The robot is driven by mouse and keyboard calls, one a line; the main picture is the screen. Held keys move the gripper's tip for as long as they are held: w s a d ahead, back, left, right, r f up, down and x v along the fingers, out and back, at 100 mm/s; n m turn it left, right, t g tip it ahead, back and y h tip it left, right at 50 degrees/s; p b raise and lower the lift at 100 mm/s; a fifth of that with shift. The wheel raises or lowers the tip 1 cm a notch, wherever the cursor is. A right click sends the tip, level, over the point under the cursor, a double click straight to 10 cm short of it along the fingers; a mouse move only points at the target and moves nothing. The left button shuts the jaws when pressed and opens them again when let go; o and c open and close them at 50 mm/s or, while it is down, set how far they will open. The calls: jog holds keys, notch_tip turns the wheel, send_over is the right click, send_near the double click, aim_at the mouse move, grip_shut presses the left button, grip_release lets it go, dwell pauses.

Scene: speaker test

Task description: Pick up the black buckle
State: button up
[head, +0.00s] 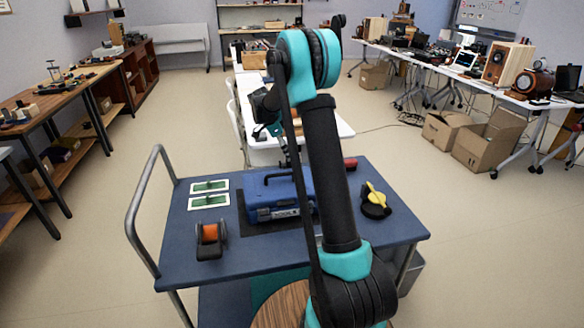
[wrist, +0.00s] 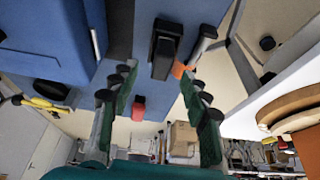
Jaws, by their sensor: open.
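A black blocky piece (wrist: 165,48) shows between my fingers in the wrist view, over a blue surface; it may be the black buckle, but I cannot be sure. I cannot make out a separate buckle in the head view, where my arm covers part of the cart. My gripper (wrist: 157,76) is open, its green-padded fingers spread with a gap between them. Nothing is held, and the black piece appears beyond the fingertips. In the head view my gripper is mostly hidden behind my arm.
On the blue cart (head: 183,262) stand a blue toolbox (head: 268,201), an orange-and-black tape dispenser (head: 210,236), green-and-white cards (head: 209,186) and a yellow-and-black item (head: 376,198). A metal handrail (head: 140,207) rises at the left. A white table (head: 262,158) stands behind.

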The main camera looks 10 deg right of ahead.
aim_at(292, 166)
jog(key=shift+x, duration=2.7)
jog(key=shift+w+d, duration=0.2)
grip_shut()
